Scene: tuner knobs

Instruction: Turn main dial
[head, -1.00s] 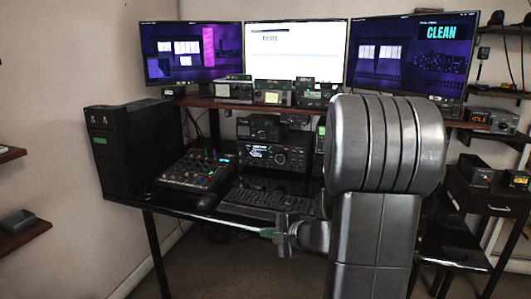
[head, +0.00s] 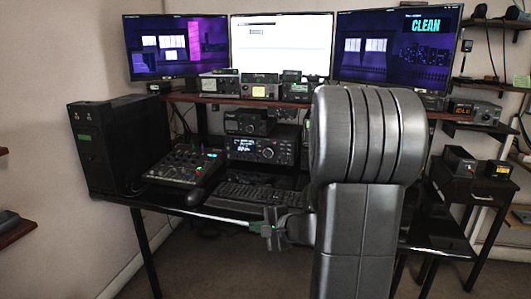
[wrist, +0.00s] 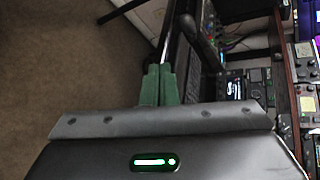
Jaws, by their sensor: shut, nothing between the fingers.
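The main dial (head: 268,152) appears to be the round knob on the front of the black radio (head: 285,148), right of its lit display. The radio sits on the desk under the raised shelf. In the wrist view the radio's lit display (wrist: 235,88) shows small at the right; the dial is too small to make out there. My gripper (head: 268,228) is in front of the desk's front edge, apart from the radio and dial. In the wrist view its green fingers (wrist: 160,84) are together with nothing between them.
A keyboard (head: 255,193) lies in front of the radio. A mixer (head: 185,165), a mouse (head: 196,197) and a black tower (head: 112,145) are to the left. Smaller radios line the raised shelf (head: 215,99). My arm hides the desk's right part. Floor before the desk is clear.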

